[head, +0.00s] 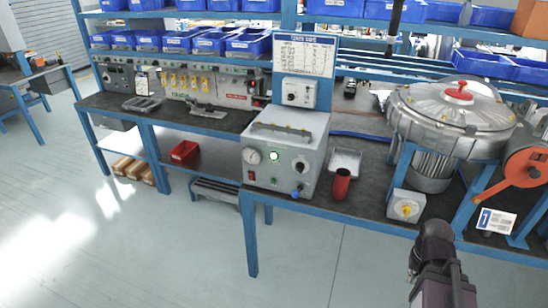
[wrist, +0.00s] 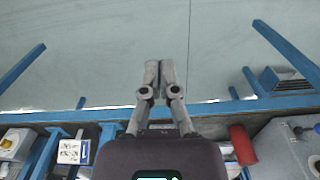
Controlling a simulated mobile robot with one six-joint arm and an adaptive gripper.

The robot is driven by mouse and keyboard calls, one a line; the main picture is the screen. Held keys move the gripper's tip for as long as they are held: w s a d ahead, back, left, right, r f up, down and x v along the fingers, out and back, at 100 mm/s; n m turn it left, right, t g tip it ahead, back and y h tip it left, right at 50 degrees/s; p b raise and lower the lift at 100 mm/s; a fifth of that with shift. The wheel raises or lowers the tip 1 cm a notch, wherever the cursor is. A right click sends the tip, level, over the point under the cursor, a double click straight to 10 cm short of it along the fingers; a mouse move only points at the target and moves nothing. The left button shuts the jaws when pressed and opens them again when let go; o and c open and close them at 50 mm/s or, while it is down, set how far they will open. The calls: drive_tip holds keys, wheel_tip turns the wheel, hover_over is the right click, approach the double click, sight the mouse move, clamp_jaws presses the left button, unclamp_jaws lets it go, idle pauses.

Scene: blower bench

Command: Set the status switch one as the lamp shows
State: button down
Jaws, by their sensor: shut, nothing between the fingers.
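A grey tester box (head: 285,150) stands on the bench in the head view. A sign with rows of text (head: 304,55), too small to read, hangs above a small box with a dark knob (head: 291,96). A small grey switch box with a yellow knob (head: 405,209) is at the bench front. I cannot tell which is status switch one. My gripper (wrist: 158,70) is shut and empty, over the floor beyond the bench edge.
A red cylinder (head: 341,185) and a metal tray (head: 345,162) are beside the tester. The floor in front (head: 150,240) is clear.

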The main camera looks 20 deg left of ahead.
drive_tip(key=shift+c, duration=1.3)
unclamp_jaws()
drive_tip(key=w+a+f+n+t+y+b, duration=0.3)
drive_tip(key=w+a+f+y+b, duration=0.1)
drive_tip(key=w+a+f+b, duration=0.15)
drive_tip(key=m+t+h+b, duration=0.2)
drive_tip(key=m+t+b, duration=0.1)
drive_tip(key=t+b, duration=1.5)
approach(407, 214)
drive_tip(key=s+r+g+b, duration=0.3)
drive_tip(key=s, duration=0.1)
drive_tip(key=shift+w+d+f, duration=0.15)
drive_tip(key=shift+w+d, duration=0.05)
drive_tip(key=shift+d, duration=0.2)
drive_tip(key=shift+w, duration=0.15)
drive_tip(key=w, duration=0.4)
drive_tip(key=w+a, duration=0.1)
drive_tip(key=w, duration=0.8)
drive_tip(key=shift+w+a, duration=0.25)
drive_tip(key=shift+a, duration=0.05)
